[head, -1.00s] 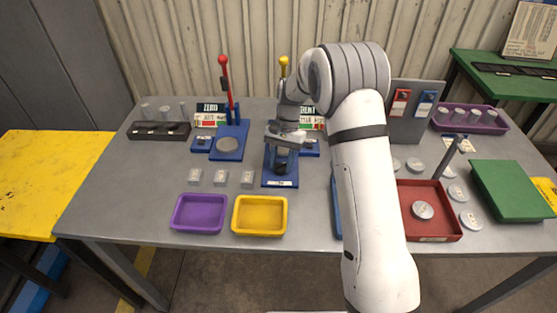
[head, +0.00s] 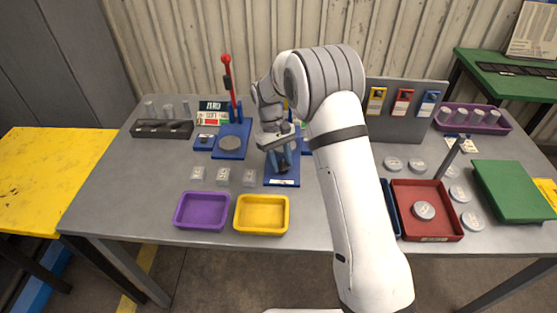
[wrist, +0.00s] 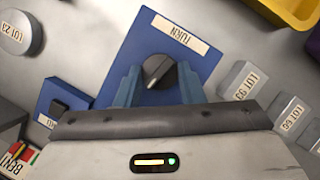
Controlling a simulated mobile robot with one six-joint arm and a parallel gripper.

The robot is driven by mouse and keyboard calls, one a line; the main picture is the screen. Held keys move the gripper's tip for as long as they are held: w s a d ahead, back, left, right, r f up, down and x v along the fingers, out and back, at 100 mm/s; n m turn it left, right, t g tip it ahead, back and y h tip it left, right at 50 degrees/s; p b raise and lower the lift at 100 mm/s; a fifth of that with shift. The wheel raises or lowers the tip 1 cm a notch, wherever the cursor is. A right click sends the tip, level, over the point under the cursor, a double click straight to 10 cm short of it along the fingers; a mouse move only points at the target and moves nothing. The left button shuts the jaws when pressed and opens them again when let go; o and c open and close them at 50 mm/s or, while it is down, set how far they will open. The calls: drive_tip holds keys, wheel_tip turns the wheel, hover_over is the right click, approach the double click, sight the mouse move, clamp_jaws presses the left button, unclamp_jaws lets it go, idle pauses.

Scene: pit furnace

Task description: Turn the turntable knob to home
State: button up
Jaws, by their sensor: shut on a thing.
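The turntable knob (wrist: 157,70) is dark and round with a raised grip. It sits on a blue base plate (wrist: 180,28) labelled TURN. The same plate shows in the head view (head: 283,182). My gripper (wrist: 158,84) is over the plate, with one blue-grey finger on each side of the knob, shut on it. In the head view my gripper (head: 279,153) reaches down to the knob (head: 284,168), partly hiding it. I cannot read a home mark beside the knob.
A purple tray (head: 202,224) and a yellow tray (head: 262,229) lie in front. A red-handled press (head: 228,88) stands at the back left. A red tray (head: 438,233) is right of my arm.

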drive_tip(key=shift+w+a+r+n+t, duration=0.1)
drive_tip(key=shift+n+t, duration=0.2)
drive_tip(key=shift+n, duration=0.7)
drive_tip(key=shift+h, duration=0.3)
drive_tip(key=o, duration=1)
drive_tip(key=v, duration=0.7)
drive_tip(key=shift+r+b, duration=0.25)
drive_tip(key=shift+b, duration=0.1)
drive_tip(key=shift+a, duration=0.1)
